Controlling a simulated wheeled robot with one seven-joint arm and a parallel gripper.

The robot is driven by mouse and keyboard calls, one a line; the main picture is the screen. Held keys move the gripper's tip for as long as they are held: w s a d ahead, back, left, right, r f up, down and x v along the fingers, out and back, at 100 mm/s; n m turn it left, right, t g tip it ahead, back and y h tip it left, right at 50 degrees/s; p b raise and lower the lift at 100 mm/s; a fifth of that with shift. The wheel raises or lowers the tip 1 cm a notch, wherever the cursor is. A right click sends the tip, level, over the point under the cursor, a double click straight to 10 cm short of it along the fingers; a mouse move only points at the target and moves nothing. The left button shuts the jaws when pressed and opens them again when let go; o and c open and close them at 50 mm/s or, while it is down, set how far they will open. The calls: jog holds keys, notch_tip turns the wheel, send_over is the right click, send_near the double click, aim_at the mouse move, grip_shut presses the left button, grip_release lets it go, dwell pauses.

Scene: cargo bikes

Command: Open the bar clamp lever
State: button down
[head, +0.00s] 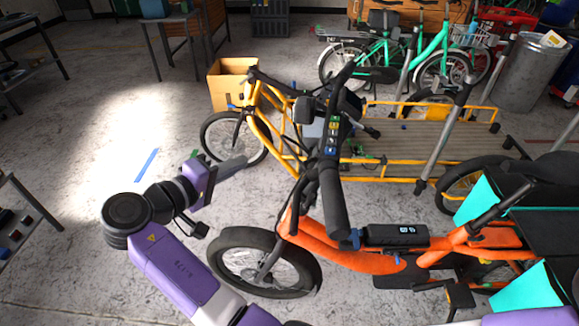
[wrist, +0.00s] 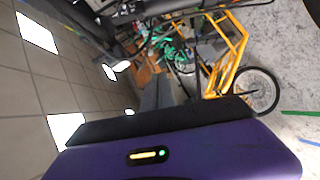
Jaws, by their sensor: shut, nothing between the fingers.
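The orange cargo bike (head: 345,248) stands right of my gripper, with its dark handlebar (head: 334,200) running toward the camera. The middle of the bar (head: 331,140) carries a dark clamp area with small green, yellow and blue parts. I cannot tell for certain which part is the clamp lever. My gripper (head: 238,163) is shut and empty, left of the handlebar and apart from it in the picture, above the front wheel.
A yellow cargo bike (head: 440,145) with a long flat bed stands behind. A cardboard box (head: 232,82) and green bikes (head: 400,50) are farther back. Teal panels (head: 530,290) fill the lower right.

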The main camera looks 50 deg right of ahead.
jog(key=s+d+f+m+g+p, duration=0.1)
jog(key=s+d+f+g+p, duration=0.1)
jog(key=s+d, duration=0.5)
jog(key=p+x, duration=0.1)
jog(key=x, duration=0.2)
dwell(0.4)
